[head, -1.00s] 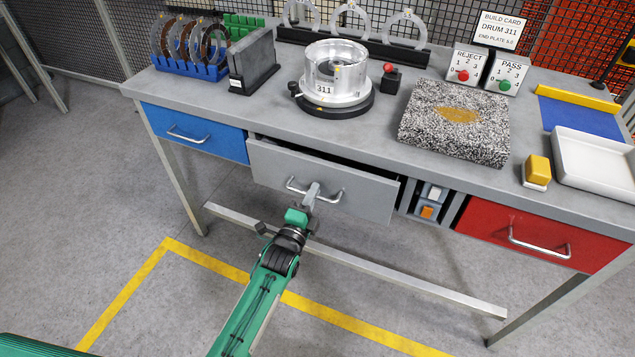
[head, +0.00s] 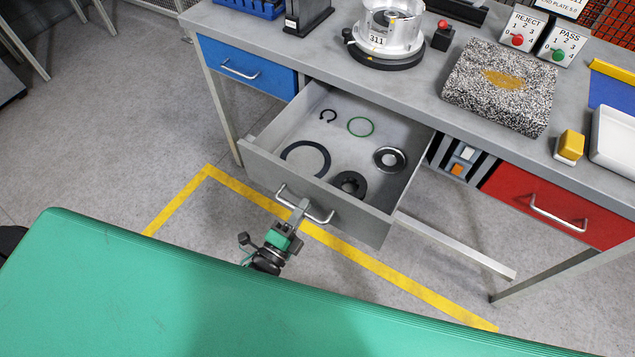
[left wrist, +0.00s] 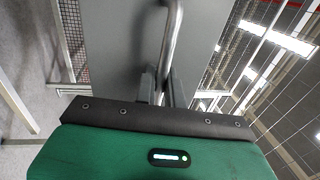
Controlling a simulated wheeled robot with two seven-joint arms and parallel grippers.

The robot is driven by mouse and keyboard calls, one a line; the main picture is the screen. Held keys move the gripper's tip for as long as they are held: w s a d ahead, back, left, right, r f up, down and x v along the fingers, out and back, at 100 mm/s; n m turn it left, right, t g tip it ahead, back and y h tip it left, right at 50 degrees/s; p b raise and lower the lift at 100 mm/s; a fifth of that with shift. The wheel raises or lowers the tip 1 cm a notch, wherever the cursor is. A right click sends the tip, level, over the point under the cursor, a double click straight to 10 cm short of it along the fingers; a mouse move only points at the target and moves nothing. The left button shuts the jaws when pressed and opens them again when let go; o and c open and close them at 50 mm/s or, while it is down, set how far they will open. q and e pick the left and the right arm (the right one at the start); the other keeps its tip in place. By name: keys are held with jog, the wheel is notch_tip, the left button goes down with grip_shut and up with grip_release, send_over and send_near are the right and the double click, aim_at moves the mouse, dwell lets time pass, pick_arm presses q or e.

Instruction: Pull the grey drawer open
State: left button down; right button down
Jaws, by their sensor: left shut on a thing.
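The grey drawer (head: 318,198) stands pulled well out from the bench in the head view. Inside lie a green ring (head: 361,126), a small black clip (head: 328,115), a thin dark ring (head: 305,158), a steel ring (head: 390,159) and a black toothed part (head: 350,184). My left gripper (head: 299,212) is shut on the silver drawer handle (head: 322,217), in front of the drawer. In the left wrist view the handle (left wrist: 172,45) runs between the fingers (left wrist: 160,85), against the grey drawer front (left wrist: 120,45). My right gripper is not in view.
A blue drawer (head: 246,68) and a red drawer (head: 560,205) flank it, both shut. On the bench are the drum marked 311 (head: 385,40), a speckled granite block (head: 500,85) and a yellow block (head: 570,146). The floor ahead is clear, with a yellow line.

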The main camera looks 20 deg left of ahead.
pick_arm(q)
jog(key=r+v, duration=0.1)
jog(key=v, duration=0.6)
jog(key=shift+s+p, duration=0.4)
jog(key=shift+p, duration=0.05)
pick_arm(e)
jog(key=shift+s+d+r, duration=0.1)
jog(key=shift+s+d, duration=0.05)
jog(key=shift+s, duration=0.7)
pick_arm(q)
jog(key=shift+a+r, duration=0.1)
jog(key=shift+a, duration=0.05)
jog(key=c, duration=1.6)
grip_release()
jog(key=shift+c, duration=0.2)
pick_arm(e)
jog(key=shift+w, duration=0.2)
